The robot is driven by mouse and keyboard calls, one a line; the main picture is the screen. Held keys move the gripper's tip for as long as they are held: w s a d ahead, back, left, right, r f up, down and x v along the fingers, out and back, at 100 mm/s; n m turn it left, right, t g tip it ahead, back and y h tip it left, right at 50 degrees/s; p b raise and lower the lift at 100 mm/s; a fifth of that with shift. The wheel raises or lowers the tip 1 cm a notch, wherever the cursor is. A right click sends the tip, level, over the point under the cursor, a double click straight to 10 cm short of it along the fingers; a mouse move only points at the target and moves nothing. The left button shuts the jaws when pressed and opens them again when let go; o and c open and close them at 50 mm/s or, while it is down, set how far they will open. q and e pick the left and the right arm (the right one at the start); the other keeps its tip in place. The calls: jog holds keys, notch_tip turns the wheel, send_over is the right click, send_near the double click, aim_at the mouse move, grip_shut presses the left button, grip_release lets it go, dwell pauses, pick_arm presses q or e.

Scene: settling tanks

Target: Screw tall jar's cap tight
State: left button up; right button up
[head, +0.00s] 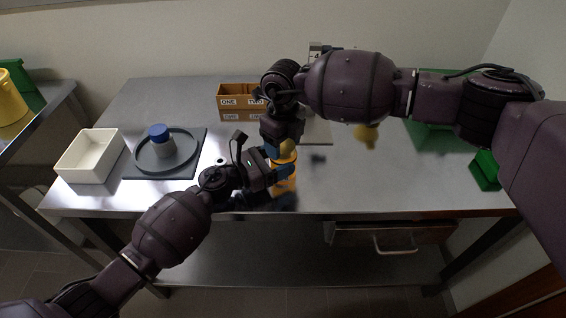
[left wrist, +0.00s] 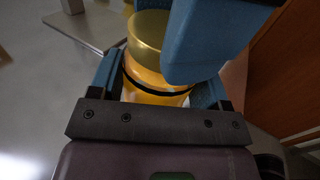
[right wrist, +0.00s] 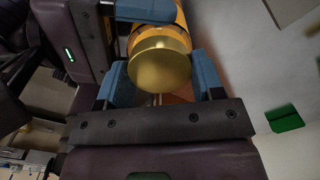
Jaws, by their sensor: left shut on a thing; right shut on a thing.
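The tall jar (head: 284,181) is orange with a dark band and stands upright near the table's front edge. Its gold cap (left wrist: 148,32) sits on top of it; whether it is fully seated I cannot tell. My left gripper (head: 277,172) is shut on the jar's body, with blue fingers on either side in the left wrist view. My right gripper (head: 284,148) comes from above and is shut on the gold cap, which shows between its blue fingers in the right wrist view (right wrist: 160,66). The fingers and arms hide part of the jar in the head view.
A short jar with a blue cap (head: 159,141) stands on a round grey tray (head: 186,150) at the left, beside a white bin (head: 88,170). A labelled orange box (head: 234,101) stands behind. A yellow item (head: 366,133) and green containers (head: 484,171) are to the right.

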jog(key=o, duration=1.1)
notch_tip(320, 180, up, 12)
pick_arm(q)
jog(key=o, duration=1.8)
jog(key=shift+a, duration=0.1)
jog(key=v, duration=1)
jog(key=shift+s+a+b, duration=0.2)
jog(key=shift+a+b, duration=0.1)
pick_arm(e)
jog(key=shift+f, duration=0.6)
